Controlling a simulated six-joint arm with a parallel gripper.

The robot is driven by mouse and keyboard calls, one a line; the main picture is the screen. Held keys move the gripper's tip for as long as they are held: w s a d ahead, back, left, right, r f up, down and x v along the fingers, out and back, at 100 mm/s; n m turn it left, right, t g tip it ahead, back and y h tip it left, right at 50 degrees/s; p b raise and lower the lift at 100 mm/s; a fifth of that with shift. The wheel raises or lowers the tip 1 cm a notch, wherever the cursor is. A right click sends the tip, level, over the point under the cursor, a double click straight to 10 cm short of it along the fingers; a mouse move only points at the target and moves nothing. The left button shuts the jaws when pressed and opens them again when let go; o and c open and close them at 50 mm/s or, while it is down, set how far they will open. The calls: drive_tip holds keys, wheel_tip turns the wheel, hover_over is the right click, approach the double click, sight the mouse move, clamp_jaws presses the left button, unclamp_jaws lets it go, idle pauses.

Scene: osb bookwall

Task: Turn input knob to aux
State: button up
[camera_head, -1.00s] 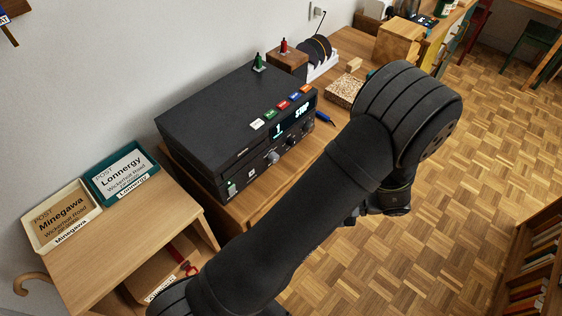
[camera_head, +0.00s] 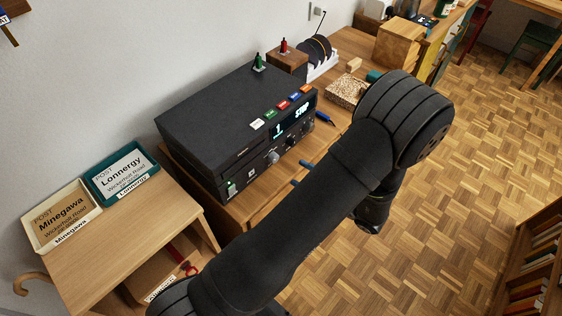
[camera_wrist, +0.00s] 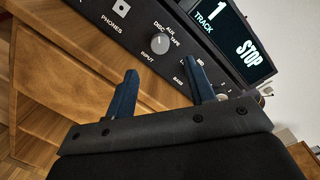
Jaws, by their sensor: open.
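A black audio device (camera_head: 220,115) stands on the wooden desk with its knobs along the front. The round grey input knob (camera_wrist: 160,43) shows in the wrist view above the word INPUT, with DISC, AUX and TAPE printed around it. Its pointer is too small to read surely. The knob also shows in the head view (camera_head: 273,157). My gripper (camera_wrist: 163,68) is open and empty, its two blue fingers apart and pointing at the panel, the knob lying between their lines and beyond the tips. In the head view my gripper (camera_head: 300,173) is in front of the panel, apart from it.
A lit display (camera_wrist: 236,36) reads "1 TRACK STOP". Another knob (camera_head: 290,141) sits to the right of the input knob. Letter trays (camera_head: 122,172) stand at left.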

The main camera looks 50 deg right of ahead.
sight(276, 160)
drive_tip(key=w, duration=0.8)
drive_tip(key=shift+a, duration=0.4)
drive_tip(key=c, duration=1)
drive_tip(key=shift+o, duration=0.2)
drive_tip(key=m, duration=0.4)
drive_tip(key=shift+f+m+t, duration=0.1)
drive_tip(key=shift+m+t, duration=0.3)
drive_tip(key=shift+m, duration=2.1)
